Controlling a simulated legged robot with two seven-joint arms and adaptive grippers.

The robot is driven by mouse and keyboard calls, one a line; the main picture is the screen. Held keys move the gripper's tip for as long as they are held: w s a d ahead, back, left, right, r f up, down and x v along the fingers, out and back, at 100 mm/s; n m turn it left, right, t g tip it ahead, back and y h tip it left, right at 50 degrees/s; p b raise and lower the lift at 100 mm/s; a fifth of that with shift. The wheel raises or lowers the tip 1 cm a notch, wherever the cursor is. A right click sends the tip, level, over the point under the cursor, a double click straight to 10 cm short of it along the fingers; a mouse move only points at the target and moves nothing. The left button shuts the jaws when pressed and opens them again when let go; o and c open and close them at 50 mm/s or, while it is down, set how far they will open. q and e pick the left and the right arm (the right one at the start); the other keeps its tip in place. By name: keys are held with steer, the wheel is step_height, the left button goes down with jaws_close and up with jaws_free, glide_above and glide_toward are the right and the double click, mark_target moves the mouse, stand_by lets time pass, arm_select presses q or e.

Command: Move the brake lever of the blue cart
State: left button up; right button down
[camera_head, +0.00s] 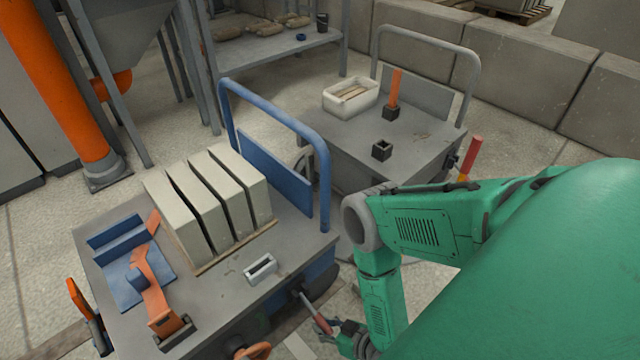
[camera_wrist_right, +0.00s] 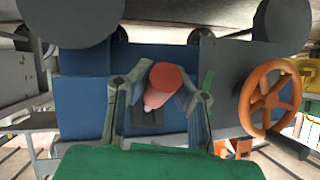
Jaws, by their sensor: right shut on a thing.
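The blue cart (camera_head: 230,278) stands at the front left, with a grey top and a blue push bar (camera_head: 277,118). Its brake lever (camera_head: 321,324), a rod with a red grip, sticks out from the cart's near right side. In the right wrist view the red lever grip (camera_wrist_right: 170,76) lies between the two fingers, in front of the cart's blue side (camera_wrist_right: 82,110). My right gripper (camera_head: 345,337) is shut on the lever grip; it also shows in the right wrist view (camera_wrist_right: 165,92). My left gripper is in no view.
Grey panels (camera_head: 212,200), a blue fixture (camera_head: 125,262) with an orange arm and a small white block (camera_head: 260,268) sit on the cart. An orange handwheel (camera_wrist_right: 268,98) is beside the lever. A grey cart (camera_head: 360,150) with a red-handled lever (camera_head: 472,153) stands behind.

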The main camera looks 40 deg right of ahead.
steer(key=shift+s+f, duration=0.2)
steer(key=c, duration=1.4)
jaws_free()
steer(key=shift+d, duration=0.15)
steer(key=shift+o, duration=0.2)
steer(key=shift+w, duration=0.1)
steer(key=v, duration=1.2)
steer(key=shift+f, duration=0.1)
